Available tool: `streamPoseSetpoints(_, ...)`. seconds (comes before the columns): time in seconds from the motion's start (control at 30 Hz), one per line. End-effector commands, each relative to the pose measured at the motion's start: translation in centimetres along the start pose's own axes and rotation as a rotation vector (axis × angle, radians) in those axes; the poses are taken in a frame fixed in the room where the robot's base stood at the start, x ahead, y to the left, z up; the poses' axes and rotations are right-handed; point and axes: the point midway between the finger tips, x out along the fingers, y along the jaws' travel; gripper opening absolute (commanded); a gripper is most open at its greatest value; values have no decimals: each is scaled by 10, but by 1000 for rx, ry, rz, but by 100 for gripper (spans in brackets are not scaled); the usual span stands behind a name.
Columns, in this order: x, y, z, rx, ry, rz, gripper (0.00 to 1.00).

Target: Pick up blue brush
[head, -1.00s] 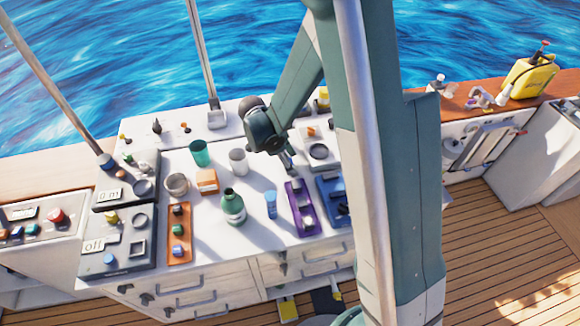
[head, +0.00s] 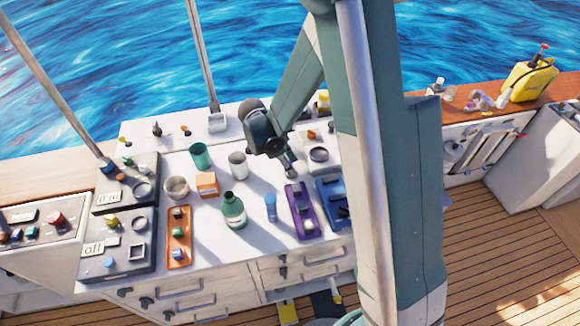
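A small upright blue object (head: 270,206) stands on the white cabinet top, between the green bottle and the purple tray. It may be the blue brush, but it is too small to tell. My gripper (head: 290,169) points down over the cabinet top, just behind the purple tray and up and right of the blue object, apart from it. Its fingers are too small and dark to show whether they are open or shut. My arm hides part of the cabinet's right side.
A green bottle (head: 233,210), teal cup (head: 201,156), grey cup (head: 238,165) and orange box (head: 207,184) stand to the left. The purple tray (head: 300,210) and blue tray (head: 333,203) lie right of the blue object. Dark control panels (head: 118,240) fill the left end.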

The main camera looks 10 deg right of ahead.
Motion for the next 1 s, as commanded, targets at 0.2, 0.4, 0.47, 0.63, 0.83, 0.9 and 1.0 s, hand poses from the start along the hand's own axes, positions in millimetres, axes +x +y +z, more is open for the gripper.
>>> streamPoseSetpoints(0.2,-12,0,-5,0,0,0,18)
streamPoseSetpoints(0.4,-31,0,-13,0,0,0,18)
streamPoseSetpoints(0.47,-38,0,-16,0,0,0,18)
streamPoseSetpoints(0.63,-58,0,-24,0,0,0,18)
streamPoseSetpoints(0.83,-78,0,-32,0,0,0,18)
streamPoseSetpoints(0.9,-82,0,-34,0,0,0,18)
streamPoseSetpoints(1.0,-87,0,-36,0,0,0,18)
